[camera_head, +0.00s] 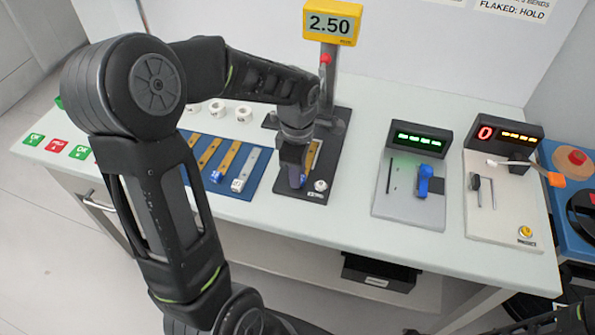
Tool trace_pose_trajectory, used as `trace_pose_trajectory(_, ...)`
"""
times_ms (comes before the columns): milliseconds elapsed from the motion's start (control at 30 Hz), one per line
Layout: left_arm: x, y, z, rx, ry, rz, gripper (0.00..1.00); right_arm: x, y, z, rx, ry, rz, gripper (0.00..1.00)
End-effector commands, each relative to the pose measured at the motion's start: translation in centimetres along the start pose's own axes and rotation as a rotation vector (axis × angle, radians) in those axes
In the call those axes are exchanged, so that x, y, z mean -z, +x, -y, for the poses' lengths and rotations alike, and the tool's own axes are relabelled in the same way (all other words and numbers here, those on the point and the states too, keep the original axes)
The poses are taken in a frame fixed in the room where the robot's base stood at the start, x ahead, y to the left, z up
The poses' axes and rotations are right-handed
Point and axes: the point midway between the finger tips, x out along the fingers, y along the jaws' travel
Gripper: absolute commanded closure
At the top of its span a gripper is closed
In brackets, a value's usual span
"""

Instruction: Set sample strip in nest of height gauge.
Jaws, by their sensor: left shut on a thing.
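The height gauge stands at the back middle of the bench, with a yellow display reading 2.50 (331,24), a grey post and a black base plate (330,140). My left gripper (294,178) is low over the front of this base. The strip lies along the base, at or just over the nest. The fingers hide most of it and the nest, so I cannot tell whether it is seated. My right gripper is out of view.
A blue tray (258,187) left of the gauge holds several strips. White rolls (243,113) stand behind it. Two grey stations with displays (416,140) (503,134) stand to the right. Green and red tags (57,146) lie at the left edge. The bench front is clear.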

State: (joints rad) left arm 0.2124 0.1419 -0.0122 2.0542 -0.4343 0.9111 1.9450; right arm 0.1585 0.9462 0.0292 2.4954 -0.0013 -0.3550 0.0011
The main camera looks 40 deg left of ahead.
Motion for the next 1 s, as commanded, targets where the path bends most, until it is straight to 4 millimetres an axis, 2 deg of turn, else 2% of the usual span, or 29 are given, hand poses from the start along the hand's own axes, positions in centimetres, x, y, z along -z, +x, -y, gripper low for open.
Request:
trace_pose_trajectory(33,0.0,0.1,0.0,0.000,0.000,0.000,0.75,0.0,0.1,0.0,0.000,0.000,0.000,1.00)
trace_pose_trajectory(267,0.0,0.0,0.0,0.000,0.000,0.000,0.56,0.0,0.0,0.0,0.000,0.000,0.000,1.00)
trace_pose_trajectory(667,0.0,-0.6,0.0,-0.001,0.000,0.000,0.56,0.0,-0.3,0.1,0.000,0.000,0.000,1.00)
trace_pose_trajectory(867,0.0,-3.3,-0.1,-0.004,-0.001,0.001,0.56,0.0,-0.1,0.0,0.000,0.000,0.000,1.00)
trace_pose_trajectory(1000,-0.1,-6.3,-0.1,-0.006,0.000,0.002,0.56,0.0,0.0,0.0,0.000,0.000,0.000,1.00)
